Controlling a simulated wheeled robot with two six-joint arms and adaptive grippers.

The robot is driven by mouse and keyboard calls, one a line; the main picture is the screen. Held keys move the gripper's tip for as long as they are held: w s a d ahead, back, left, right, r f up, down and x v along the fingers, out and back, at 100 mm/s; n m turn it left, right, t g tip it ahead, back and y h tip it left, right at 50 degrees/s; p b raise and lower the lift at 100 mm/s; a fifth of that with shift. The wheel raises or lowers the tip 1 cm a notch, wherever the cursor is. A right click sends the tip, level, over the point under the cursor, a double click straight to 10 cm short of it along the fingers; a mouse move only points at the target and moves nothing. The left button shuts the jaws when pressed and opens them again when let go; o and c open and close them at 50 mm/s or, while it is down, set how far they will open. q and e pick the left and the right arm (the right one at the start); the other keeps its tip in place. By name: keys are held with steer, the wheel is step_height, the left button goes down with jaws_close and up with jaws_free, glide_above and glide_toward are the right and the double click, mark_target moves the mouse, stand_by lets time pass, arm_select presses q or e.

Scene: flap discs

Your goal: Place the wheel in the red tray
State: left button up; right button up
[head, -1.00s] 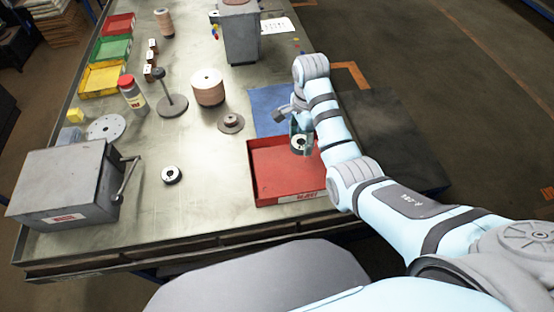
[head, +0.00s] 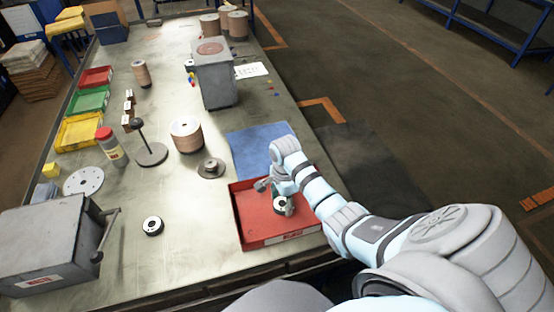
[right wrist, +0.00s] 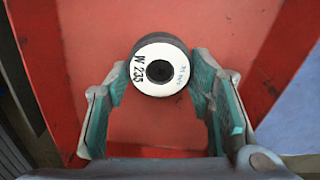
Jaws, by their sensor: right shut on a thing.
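The wheel (head: 279,206), a small dark disc with a white face, appears over the inside of the red tray (head: 256,218). In the right wrist view the wheel (right wrist: 173,58) shows writing "W 235" and a dark centre hole, with the tray's red floor (right wrist: 120,25) behind it. My right gripper (right wrist: 160,72) is shut on the wheel, with a teal-padded finger on each side. In the head view the right gripper (head: 280,201) is partly hidden by its arm. I cannot tell whether the wheel touches the tray floor. My left gripper is out of view.
A similar disc (head: 153,226) lies on the table left of the tray. A grey box with a handle (head: 45,245) stands further left. A blue mat (head: 250,150) lies behind the tray, and a flanged part (head: 211,168) sits near its left edge. Table between disc and tray is clear.

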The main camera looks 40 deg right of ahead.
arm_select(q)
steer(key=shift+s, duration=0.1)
arm_select(e)
steer(key=shift+f, duration=0.25)
steer(key=o, duration=1.3)
steer(key=shift+c, duration=0.2)
